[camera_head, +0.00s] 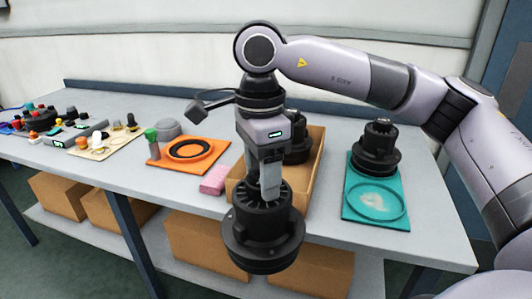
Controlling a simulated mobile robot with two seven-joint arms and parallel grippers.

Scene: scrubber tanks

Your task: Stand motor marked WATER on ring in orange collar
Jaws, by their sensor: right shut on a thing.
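My right gripper (268,190) points down and is shut on the top of a black motor (262,243). The motor hangs roughly upright in front of the table's front edge. I cannot read any WATER mark on it. The black ring (189,150) lies on an orange mat (213,162), the orange collar area, to the left of and behind the held motor. The ring has nothing on it. Another black motor (299,149) is in an open cardboard box, partly hidden by my gripper. My left gripper is not in view.
The open cardboard box (312,172) stands behind the held motor. A pink block (214,180) lies between box and orange mat. A green-capped bottle (151,142) stands at the mat's left. A teal mat (352,212) at right bears a third motor (377,148) and a teal ring.

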